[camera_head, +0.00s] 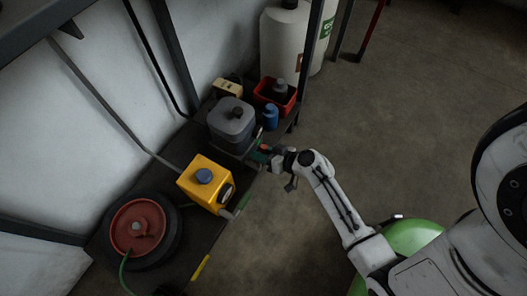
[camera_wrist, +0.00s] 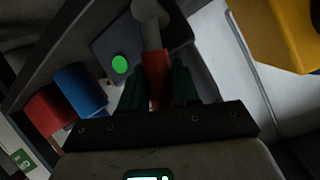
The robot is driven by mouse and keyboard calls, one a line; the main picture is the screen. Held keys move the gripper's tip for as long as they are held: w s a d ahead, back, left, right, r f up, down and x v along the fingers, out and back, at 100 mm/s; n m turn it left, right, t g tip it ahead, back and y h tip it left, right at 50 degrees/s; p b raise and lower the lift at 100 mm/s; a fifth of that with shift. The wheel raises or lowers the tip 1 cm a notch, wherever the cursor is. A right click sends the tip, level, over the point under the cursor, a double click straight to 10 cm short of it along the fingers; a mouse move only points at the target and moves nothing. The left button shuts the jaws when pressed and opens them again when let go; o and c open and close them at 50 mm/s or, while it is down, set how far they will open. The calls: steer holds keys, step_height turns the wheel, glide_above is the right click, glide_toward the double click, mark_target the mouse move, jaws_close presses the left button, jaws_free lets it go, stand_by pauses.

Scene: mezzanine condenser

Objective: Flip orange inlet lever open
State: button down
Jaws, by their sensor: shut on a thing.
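The orange inlet lever (camera_wrist: 154,68) stands between my gripper's dark green fingers (camera_wrist: 157,88) in the wrist view. Its far end meets a pale grey rounded pipe or knob (camera_wrist: 149,12). My gripper is shut on the lever. In the head view my gripper (camera_head: 262,155) is at the shelf's front edge, beside the grey tank (camera_head: 232,125). Only a small orange-red spot shows there, and the fingers hide most of the lever. A round green light or button (camera_wrist: 120,64) is on a dark grey surface left of the lever in the wrist view.
A yellow container (camera_head: 203,178) with a blue cap stands left of my gripper. A blue cylinder (camera_head: 270,117) and a red bin (camera_head: 276,92) stand behind it. A red reel (camera_head: 137,226) lies at lower left. A dark shelf post (camera_head: 310,45) rises behind. The floor (camera_head: 410,120) at right is clear.

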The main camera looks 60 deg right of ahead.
steer(key=shift+s+a+r+n+h+b, duration=0.15)
steer(key=shift+a+n+h+b, duration=0.3)
steer(key=shift+a+n+h, duration=0.8)
steer(key=shift+a+n, duration=0.1)
steer(key=shift+n, duration=0.15)
steer(key=c, duration=1.2)
jaws_free()
steer(key=p+v, duration=0.2)
steer(key=v, duration=0.8)
steer(key=shift+s, duration=0.35)
